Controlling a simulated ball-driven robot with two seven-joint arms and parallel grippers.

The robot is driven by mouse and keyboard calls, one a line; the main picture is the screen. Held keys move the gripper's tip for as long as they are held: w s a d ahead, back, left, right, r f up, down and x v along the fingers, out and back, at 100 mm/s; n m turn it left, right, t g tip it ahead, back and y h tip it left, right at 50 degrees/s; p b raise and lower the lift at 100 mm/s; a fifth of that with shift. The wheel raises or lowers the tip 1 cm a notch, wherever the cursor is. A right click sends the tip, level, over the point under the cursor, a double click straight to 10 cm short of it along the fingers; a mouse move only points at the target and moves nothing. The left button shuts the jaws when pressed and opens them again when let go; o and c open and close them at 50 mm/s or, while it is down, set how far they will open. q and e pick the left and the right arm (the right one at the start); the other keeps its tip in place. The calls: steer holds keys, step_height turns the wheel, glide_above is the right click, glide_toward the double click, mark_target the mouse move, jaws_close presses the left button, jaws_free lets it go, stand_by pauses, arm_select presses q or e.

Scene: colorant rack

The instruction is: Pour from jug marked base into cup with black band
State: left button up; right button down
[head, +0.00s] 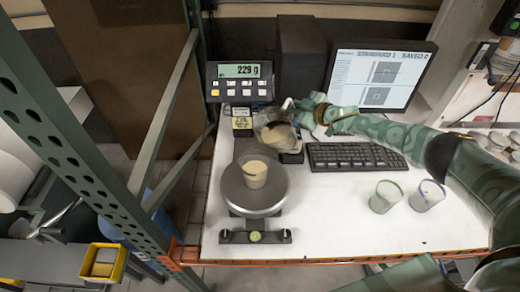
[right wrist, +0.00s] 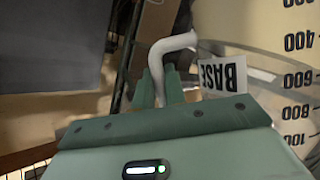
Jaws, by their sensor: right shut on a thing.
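The clear jug (head: 275,133) with cream liquid is held up behind the weighing scale and looks tilted. Its "BASE" label (right wrist: 222,75) and volume marks show in the right wrist view. My right gripper (head: 312,110) is shut on the jug's white handle (right wrist: 168,48), with its fingers on either side. A cup (head: 255,172) with cream liquid stands on the round scale pan, in front of the jug and slightly left of it. Its band colour is too small to tell. No stream of liquid is clearly visible. My left gripper is not in view.
The scale display (head: 239,70) reads 229 g. A green-banded cup (head: 384,196) and a blue-banded cup (head: 427,195) stand on the white table (head: 340,225) at right. A keyboard (head: 355,155) and monitor (head: 380,75) are behind. A green rack post (head: 70,150) stands left.

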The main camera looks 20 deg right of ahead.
mark_target(292, 102)
steer(key=shift+s+a+r+n+p, duration=0.15)
steer(key=shift+s+a+r+n, duration=0.15)
steer(key=shift+r, duration=0.2)
steer(key=shift+s+a+r+n+p, duration=0.2)
steer(key=shift+s+a+r, duration=0.1)
steer(key=shift+r, duration=0.2)
steer(key=shift+a+r+n+t, duration=0.2)
steer(key=shift+r+n+t, duration=0.1)
steer(key=shift+r, duration=0.1)
steer(key=shift+r+h, duration=0.1)
steer(key=shift+h, duration=0.2)
steer(key=shift+s, duration=0.1)
steer(key=shift+a+r, duration=0.1)
steer(key=shift+r, duration=0.05)
